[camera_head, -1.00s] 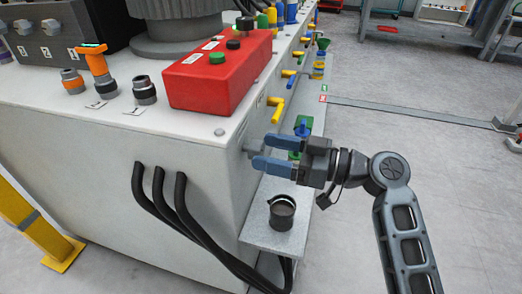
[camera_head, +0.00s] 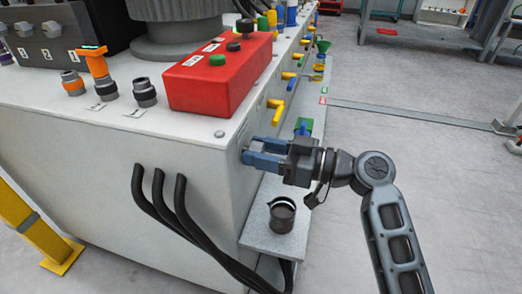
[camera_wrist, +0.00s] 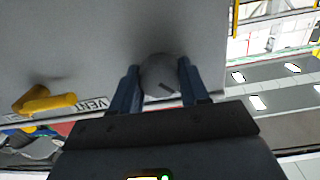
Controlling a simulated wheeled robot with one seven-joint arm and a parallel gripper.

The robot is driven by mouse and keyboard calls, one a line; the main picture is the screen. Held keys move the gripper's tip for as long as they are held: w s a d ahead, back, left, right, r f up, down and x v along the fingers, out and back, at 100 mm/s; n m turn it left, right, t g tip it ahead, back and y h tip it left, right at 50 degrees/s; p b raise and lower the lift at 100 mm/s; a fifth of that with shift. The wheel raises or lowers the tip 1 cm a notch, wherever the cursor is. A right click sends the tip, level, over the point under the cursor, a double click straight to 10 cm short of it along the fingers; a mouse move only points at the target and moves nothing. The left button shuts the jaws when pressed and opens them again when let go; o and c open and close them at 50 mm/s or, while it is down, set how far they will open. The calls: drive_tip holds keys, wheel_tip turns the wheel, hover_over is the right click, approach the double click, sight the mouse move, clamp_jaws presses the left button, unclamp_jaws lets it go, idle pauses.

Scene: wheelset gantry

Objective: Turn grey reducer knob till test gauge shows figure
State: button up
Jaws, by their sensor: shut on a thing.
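The grey reducer knob (camera_wrist: 160,75) shows in the wrist view as a round grey piece with a dark mark near its lower edge. It sits on the pale side panel, between my two blue fingers. My gripper (camera_head: 254,153) is level at that side panel in the head view and hides most of the knob there. It is shut on the knob, and it also shows in the wrist view (camera_wrist: 158,72) with a finger on each side. I cannot make out the test gauge in either view.
A yellow handle (camera_head: 277,108) is on the panel beyond my gripper; in the wrist view a yellow handle (camera_wrist: 45,101) lies left, by a label. A dark cup (camera_head: 282,215) stands on the ledge below. A red box (camera_head: 220,75) sits on top. The floor right is open.

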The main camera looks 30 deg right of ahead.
drive_tip(key=shift+c, duration=1.1)
drive_tip(key=m+p, duration=0.4)
drive_tip(key=m, duration=0.1)
drive_tip(key=shift+r+m, duration=0.2)
drive_tip(key=shift+m, duration=0.1)
drive_tip(key=m+p, duration=0.6)
drive_tip(key=m, duration=0.1)
drive_tip(key=m+p, duration=0.3)
drive_tip(key=shift+w+d+m, duration=0.1)
drive_tip(key=shift+m, duration=0.3)
drive_tip(key=m+p, duration=0.5)
drive_tip(key=m, duration=0.1)
drive_tip(key=m+p, duration=0.2)
drive_tip(key=shift+f+g, duration=0.3)
drive_tip(key=shift+m, duration=0.3)
